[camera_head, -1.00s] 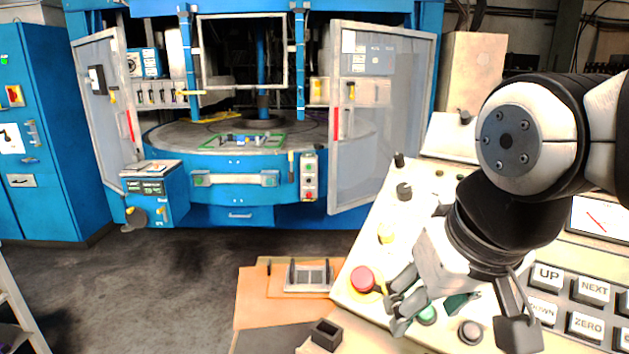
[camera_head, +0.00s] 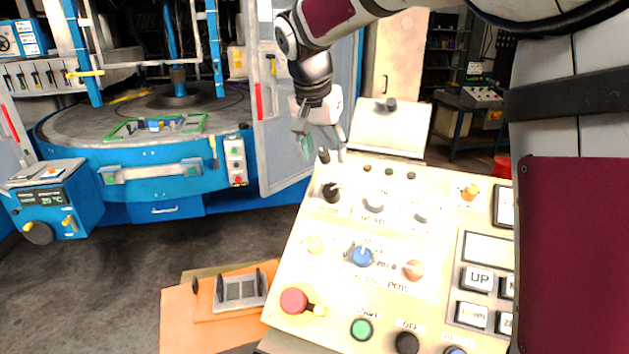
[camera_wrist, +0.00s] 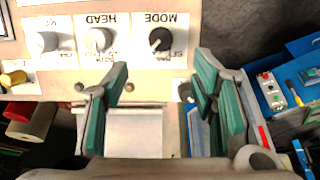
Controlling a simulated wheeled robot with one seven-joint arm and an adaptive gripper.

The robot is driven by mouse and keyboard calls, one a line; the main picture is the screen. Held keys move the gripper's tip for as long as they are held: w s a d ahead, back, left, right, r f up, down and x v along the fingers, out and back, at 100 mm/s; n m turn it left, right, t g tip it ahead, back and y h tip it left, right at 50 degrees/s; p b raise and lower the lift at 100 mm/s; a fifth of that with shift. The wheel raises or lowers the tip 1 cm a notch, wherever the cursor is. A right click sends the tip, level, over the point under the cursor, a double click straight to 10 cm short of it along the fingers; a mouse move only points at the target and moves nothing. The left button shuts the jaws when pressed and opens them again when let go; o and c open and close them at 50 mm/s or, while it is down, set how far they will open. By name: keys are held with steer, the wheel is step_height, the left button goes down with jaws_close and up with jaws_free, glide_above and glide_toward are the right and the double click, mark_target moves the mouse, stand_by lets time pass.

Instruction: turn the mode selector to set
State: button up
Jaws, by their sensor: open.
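The mode selector is a black knob (camera_wrist: 160,39) under an upside-down MODE label in the wrist view, beyond my fingertips. Its white mark seems to point down-left in that picture; the position labels are too small to read surely. In the head view the same black knob (camera_head: 331,192) is at the panel's upper left. My gripper (camera_head: 322,153) hangs above the panel's back left edge, behind the knob and apart from it. In the wrist view my gripper (camera_wrist: 161,76) has its green-padded fingers wide apart, with nothing between them.
The cream control panel (camera_head: 300,250) carries white knobs (camera_head: 374,203) beside the selector, a blue knob (camera_head: 362,257), a red stop button (camera_head: 293,301) and a green button (camera_head: 361,329). A sloped lid or stand (camera_head: 390,130) rises behind it. The blue machine (camera_head: 160,190) stands at left.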

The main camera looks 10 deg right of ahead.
mark_target(330, 190)
steer(key=p+x, duration=0.2)
steer(key=x, duration=1.1)
steer(key=shift+w+f, duration=0.15)
steer(key=shift+f, duration=0.15)
steer(key=shift+c, duration=0.4)
steer(key=c, duration=1.1)
